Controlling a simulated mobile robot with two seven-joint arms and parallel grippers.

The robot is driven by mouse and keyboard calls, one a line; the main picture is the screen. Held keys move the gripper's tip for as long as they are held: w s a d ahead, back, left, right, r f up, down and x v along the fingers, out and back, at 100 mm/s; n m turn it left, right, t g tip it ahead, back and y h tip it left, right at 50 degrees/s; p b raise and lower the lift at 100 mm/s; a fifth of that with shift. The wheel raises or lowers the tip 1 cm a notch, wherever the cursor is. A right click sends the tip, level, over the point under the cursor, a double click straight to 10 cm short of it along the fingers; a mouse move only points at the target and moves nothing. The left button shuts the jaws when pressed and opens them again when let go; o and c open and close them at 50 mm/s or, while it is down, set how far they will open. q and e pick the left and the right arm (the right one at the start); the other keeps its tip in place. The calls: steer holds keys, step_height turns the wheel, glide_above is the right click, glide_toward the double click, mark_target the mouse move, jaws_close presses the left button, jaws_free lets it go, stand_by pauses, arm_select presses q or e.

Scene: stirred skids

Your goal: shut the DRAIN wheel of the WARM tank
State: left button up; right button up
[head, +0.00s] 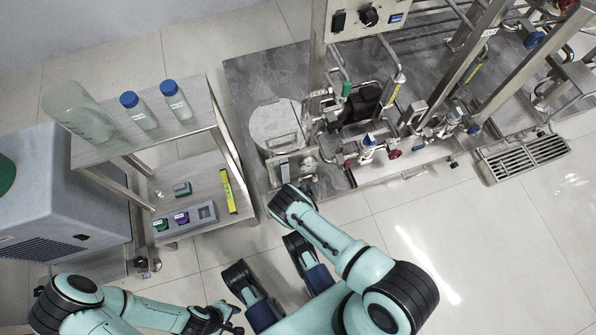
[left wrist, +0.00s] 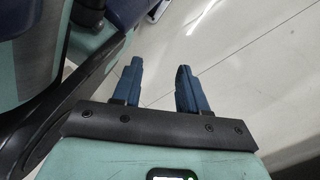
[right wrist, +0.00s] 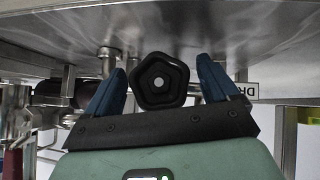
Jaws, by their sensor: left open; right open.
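In the right wrist view a black five-lobed wheel (right wrist: 158,80) faces me, under a steel vessel or plate. A label (right wrist: 245,90) beside it shows upside-down letters "DR"; the rest is hidden by a finger. My right gripper (right wrist: 161,70) is open, one blue finger on each side of the wheel, with no clear contact visible. In the head view my right arm reaches the front of a round, lidded steel tank (head: 277,122); the wheel and right fingers are hidden there. No tank name is readable. My left gripper (head: 230,318) is open and empty over the floor, also in the left wrist view (left wrist: 160,75).
Pipes and several small valves, including a red one (head: 394,154) and a blue one (head: 368,140), crowd the skid right of the tank. A steel cart (head: 190,180) with bottles stands left. A floor drain grate (head: 525,157) lies right. Front floor is clear.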

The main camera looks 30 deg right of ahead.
steer(key=c, duration=1)
steer(key=shift+o, duration=0.2)
steer(key=shift+s+d+m+y+p, duration=0.15)
steer(key=shift+m+y+p, duration=0.15)
steer(key=shift+y+p, duration=0.45)
arm_select(q)
steer(key=shift+t, duration=0.7)
steer(key=shift+w+d+r+p, duration=0.1)
steer(key=shift+w+r, duration=0.25)
steer(key=shift+w, duration=0.35)
steer(key=shift+w+d+r+p, duration=0.1)
steer(key=shift+w+r, duration=0.2)
steer(key=shift+w, duration=0.4)
steer(key=shift+w+d+r+p, duration=0.1)
steer(key=shift+w+r, duration=0.25)
steer(key=shift+w, duration=0.35)
arm_select(e)
steer(key=shift+m+y, duration=0.25)
steer(key=shift+m, duration=0.05)
steer(key=o, duration=1)
steer(key=shift+c, duration=0.2)
